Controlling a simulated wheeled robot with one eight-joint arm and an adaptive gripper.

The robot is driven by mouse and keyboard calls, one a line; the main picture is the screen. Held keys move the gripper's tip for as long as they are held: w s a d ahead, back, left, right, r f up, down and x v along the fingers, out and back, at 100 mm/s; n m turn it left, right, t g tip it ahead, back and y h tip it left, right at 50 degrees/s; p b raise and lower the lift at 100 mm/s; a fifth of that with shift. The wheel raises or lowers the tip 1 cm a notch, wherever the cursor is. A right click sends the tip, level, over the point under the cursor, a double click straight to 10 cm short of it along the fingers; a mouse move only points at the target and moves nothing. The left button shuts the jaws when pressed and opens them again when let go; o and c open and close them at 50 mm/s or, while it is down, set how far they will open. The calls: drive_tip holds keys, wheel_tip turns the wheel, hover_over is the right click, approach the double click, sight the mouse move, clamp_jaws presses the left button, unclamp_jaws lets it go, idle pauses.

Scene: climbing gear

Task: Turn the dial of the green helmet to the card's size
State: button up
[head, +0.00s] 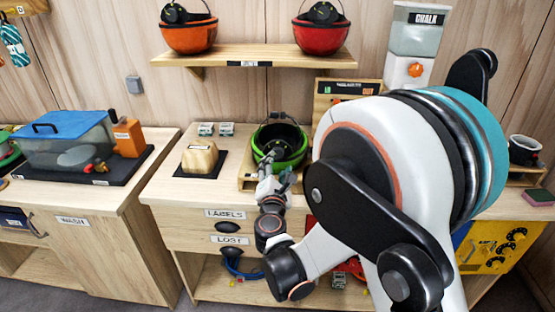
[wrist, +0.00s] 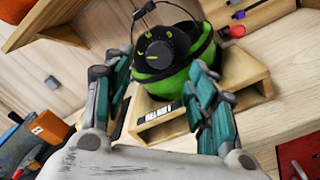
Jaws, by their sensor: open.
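The green helmet (head: 281,147) sits upside down on a wooden stand on the counter, just beyond my gripper (head: 283,182) in the head view. In the wrist view the green helmet (wrist: 175,72) faces me, with its black dial (wrist: 157,50) bearing green marks on the near side. My gripper (wrist: 160,95) has its two teal fingers spread wide to the left and right of the helmet, with a gap to the dial. I cannot read the dial's setting. No size card is readable in these views.
A wooden block (head: 200,159) on a black mat stands left of the helmet. A shelf (head: 255,58) above holds an orange helmet (head: 188,35) and a red helmet (head: 322,35). An IN/OUT board (head: 345,92) stands behind on the right. My arm hides much of the right counter.

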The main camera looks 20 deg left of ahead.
sight(278, 154)
drive_tip(key=b+x, duration=0.1)
drive_tip(key=x, duration=0.5)
drive_tip(key=c, duration=1)
